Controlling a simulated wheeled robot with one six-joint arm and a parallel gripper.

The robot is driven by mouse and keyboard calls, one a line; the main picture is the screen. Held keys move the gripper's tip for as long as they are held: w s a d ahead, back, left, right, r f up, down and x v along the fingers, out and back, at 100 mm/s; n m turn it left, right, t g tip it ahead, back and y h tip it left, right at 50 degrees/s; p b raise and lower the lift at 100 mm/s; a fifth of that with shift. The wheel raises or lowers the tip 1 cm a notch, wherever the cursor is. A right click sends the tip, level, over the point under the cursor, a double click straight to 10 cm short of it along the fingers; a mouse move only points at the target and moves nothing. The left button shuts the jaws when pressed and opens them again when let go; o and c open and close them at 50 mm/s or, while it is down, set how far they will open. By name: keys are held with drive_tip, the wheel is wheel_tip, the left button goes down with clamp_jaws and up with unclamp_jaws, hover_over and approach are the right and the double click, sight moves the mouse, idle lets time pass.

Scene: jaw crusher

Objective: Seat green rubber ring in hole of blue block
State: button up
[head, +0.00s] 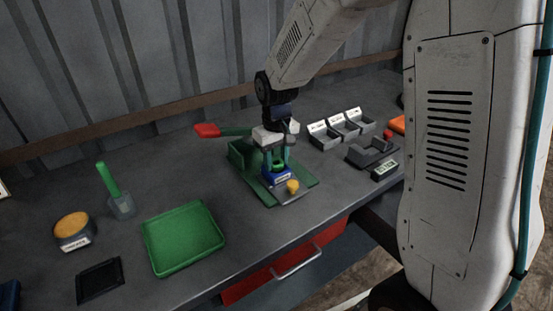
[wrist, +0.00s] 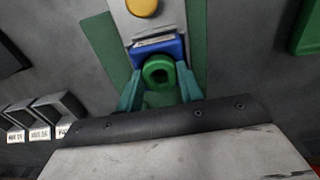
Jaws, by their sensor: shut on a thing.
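The green rubber ring (wrist: 158,74) is between the two teal fingers of my gripper (wrist: 159,80), which is shut on it. In the head view my gripper (head: 278,162) points down over the blue block (head: 277,178), with the ring a small green patch at the fingertips. The block's hole is hidden, and I cannot tell whether the ring touches the block.
The block is on a green-based fixture (head: 243,160) with a yellow knob (head: 292,187) in front. A red-ended lever (head: 208,131) sticks out left. Labelled grey bins (head: 325,138) and a dark stand (head: 372,152) are to the right. A green tray (head: 183,240) lies front left.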

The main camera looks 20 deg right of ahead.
sight(276, 162)
drive_tip(key=shift+s+f, duration=0.35)
drive_tip(key=shift+f, duration=0.45)
drive_tip(key=o, duration=0.9)
drive_tip(key=shift+o, duration=0.4)
wheel_tip(276, 162, up, 12)
drive_tip(key=shift+w, duration=0.3)
drive_tip(key=s+d+r+m, duration=0.1)
drive_tip(key=s+r, duration=0.3)
drive_tip(key=s, duration=0.3)
drive_tip(key=s+d+r, duration=0.1)
drive_tip(key=s+r, duration=0.2)
drive_tip(key=s, duration=0.5)
drive_tip(key=s+d+f+m+t, duration=0.1)
drive_tip(key=s, duration=1.2)
drive_tip(key=shift+f, duration=0.15)
